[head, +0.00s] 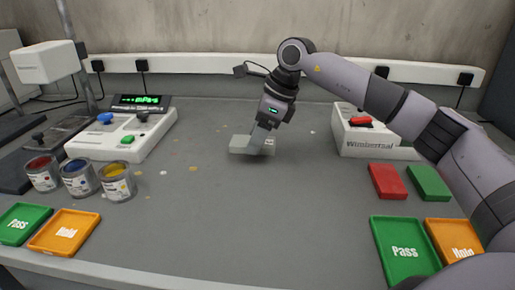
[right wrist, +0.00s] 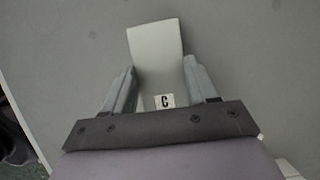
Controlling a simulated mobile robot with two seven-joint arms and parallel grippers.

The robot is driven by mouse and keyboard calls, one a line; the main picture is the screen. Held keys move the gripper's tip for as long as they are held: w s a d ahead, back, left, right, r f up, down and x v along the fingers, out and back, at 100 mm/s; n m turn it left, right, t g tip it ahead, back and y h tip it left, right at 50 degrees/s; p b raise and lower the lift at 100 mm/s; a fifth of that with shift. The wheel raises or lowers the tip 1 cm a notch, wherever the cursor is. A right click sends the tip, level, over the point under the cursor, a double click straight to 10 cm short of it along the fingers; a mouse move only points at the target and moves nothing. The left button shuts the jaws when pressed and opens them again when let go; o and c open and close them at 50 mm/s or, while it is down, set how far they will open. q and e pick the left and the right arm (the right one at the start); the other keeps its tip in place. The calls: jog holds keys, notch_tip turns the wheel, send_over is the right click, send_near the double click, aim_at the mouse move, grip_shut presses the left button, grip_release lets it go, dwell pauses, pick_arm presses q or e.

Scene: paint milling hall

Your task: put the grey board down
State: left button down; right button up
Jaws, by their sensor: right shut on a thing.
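The grey board (head: 243,150) is a small pale grey plate near the middle of the table in the head view. My right gripper (head: 264,136) is shut on it. In the right wrist view the board (right wrist: 156,55) sticks out beyond the two fingers of the right gripper (right wrist: 160,90), with a small "C" label near the gripper's base. I cannot tell whether the board touches the table or hangs just above it. The fingers hide part of its sides. My left gripper is not in view.
Paint cans (head: 117,182) and a white device (head: 122,135) stand at the left. A white box marked "Wimbertaal" (head: 369,148) stands at the right. Green (head: 402,268) and orange trays lie along the front. The table's middle (head: 240,215) is clear apart from paint specks.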

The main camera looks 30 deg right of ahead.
jog(key=shift+f, duration=1.6)
jog(key=shift+f, duration=0.1)
jog(key=o, duration=1.1)
jog(key=shift+o, duration=0.2)
